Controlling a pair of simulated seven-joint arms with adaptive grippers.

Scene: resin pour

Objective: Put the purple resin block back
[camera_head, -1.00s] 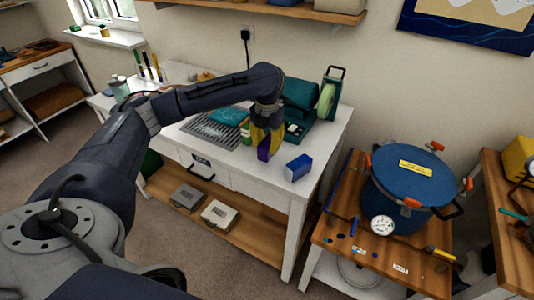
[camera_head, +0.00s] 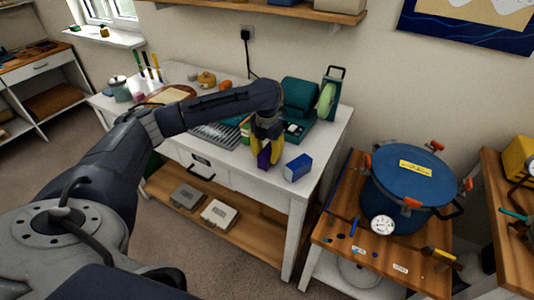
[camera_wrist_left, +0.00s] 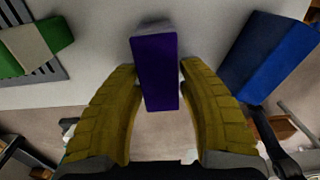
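The purple resin block (camera_head: 264,159) is between the yellow fingers of my left gripper (camera_head: 266,150), near the front edge of the white table (camera_head: 240,165). In the left wrist view the purple block (camera_wrist_left: 157,70) lies between the two fingers (camera_wrist_left: 158,82), which close in on both its sides. I cannot tell whether its underside touches the table. A blue block (camera_head: 298,167) stands just to the right, also at the right of the left wrist view (camera_wrist_left: 268,55). My right gripper is not in view.
A green block with a pale band (camera_wrist_left: 35,45) sits near a grey slotted rack (camera_head: 218,134). A teal machine (camera_head: 299,97) stands behind. A blue pressure pot (camera_head: 415,180) is on the wooden stand to the right. Bare white tabletop surrounds the blue block.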

